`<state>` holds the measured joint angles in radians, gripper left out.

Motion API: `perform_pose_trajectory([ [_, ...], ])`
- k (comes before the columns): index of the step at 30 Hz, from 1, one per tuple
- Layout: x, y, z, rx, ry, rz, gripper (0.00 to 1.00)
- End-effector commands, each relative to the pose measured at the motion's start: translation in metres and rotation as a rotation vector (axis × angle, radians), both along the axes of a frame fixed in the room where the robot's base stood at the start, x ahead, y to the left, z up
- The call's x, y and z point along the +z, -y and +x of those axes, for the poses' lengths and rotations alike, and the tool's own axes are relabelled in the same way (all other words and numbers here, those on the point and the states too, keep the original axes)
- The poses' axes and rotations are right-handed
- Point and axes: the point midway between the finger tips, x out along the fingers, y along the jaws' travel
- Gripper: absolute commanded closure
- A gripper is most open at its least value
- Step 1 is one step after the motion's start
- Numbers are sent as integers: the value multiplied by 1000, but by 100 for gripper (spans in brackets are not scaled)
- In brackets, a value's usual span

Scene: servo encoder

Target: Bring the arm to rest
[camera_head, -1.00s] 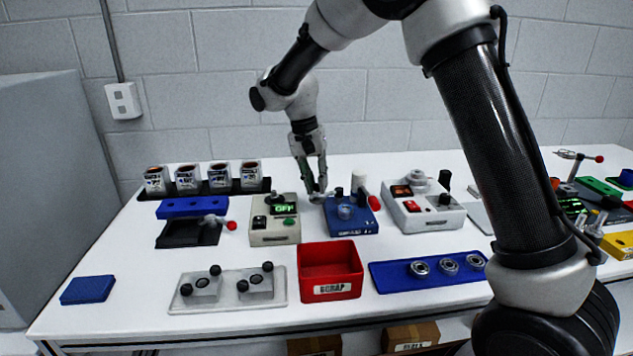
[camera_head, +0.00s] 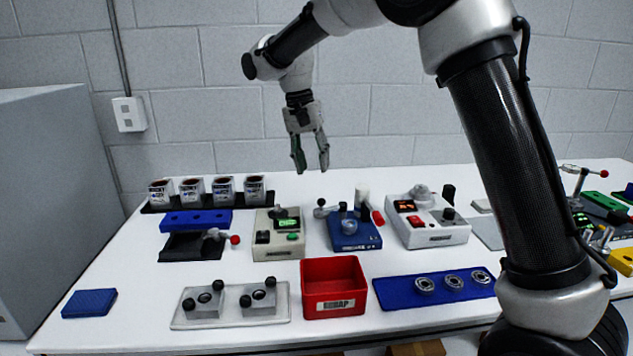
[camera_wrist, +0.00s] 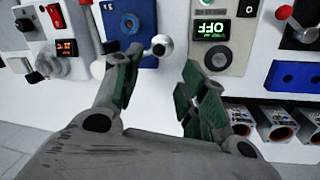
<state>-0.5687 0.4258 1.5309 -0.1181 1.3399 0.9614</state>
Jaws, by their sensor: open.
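My gripper (camera_head: 312,168) hangs fingers down above the back of the table, clear of everything below it. Its two fingers are apart with nothing between them. In the wrist view the gripper (camera_wrist: 158,92) also shows open and empty. Below it are the beige box (camera_head: 277,239) with a green lit display and the blue fixture (camera_head: 355,236) with a lever ending in a ball knob. The knob shows in the wrist view (camera_wrist: 160,45) near the left finger; the gripper appears apart from it.
A red scrap bin (camera_head: 333,296), a blue tray with bearings (camera_head: 392,293) and a grey plate with two fixtures (camera_head: 235,313) stand in front. Several cups (camera_head: 193,190) stand back left. A white box (camera_head: 430,234) stands right. The air around the gripper is free.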

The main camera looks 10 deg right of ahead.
Motion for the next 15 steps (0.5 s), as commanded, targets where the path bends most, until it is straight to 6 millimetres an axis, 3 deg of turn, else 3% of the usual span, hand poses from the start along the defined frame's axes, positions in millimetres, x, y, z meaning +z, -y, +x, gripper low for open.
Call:
perform_pose_trajectory([
  [6, 21, -4, 2, 0, 0, 0, 58],
  [15, 23, -4, 2, 0, 0, 0, 58],
])
